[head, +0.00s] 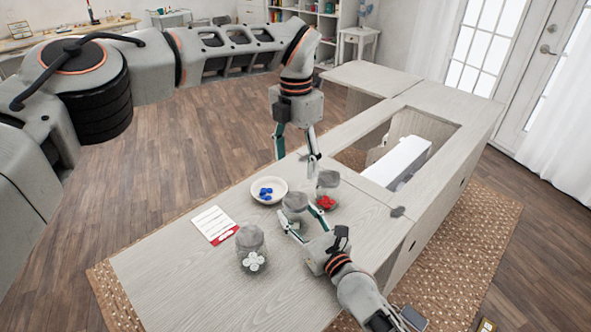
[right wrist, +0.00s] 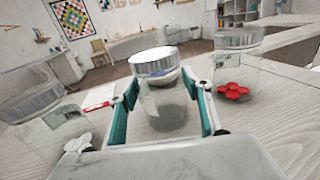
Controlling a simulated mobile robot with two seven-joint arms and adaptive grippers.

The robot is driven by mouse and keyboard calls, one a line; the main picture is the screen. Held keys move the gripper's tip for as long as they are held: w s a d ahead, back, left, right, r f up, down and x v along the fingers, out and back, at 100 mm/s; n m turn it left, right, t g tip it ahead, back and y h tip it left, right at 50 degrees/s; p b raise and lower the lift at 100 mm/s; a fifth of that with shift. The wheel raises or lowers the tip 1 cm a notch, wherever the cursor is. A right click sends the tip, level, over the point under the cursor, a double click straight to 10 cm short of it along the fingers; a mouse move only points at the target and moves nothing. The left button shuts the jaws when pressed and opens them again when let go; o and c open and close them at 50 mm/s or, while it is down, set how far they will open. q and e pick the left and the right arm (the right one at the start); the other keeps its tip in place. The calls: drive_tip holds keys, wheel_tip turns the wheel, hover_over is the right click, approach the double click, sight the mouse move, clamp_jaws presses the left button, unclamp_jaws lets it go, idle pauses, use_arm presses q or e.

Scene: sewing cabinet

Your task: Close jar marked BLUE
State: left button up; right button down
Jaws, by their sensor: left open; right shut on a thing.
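A clear jar (right wrist: 168,112) stands between the teal fingers of my right gripper (head: 301,218), which is shut on its body. A grey ribbed lid (right wrist: 153,62) is at the top of this jar; I cannot tell whether it is seated. The lid also shows in the head view (head: 295,202). The jar looks empty, and its label is unreadable. Blue pieces (head: 265,192) lie in a pale bowl (head: 269,200) just behind and left of it. My left gripper (head: 297,152) is open and empty, pointing down above the bowl and the jars.
A lidded jar with red pieces (head: 326,203) stands behind and right of the held jar. A lidded jar with white pieces (head: 252,261) stands at front left. A card (head: 214,225) lies left of the bowl. The cabinet top (head: 180,280) is clear at front left; an opening with a white machine (head: 400,160) lies beyond.

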drive_tip(key=c, duration=0.9)
unclamp_jaws()
drive_tip(key=v, duration=1.2)
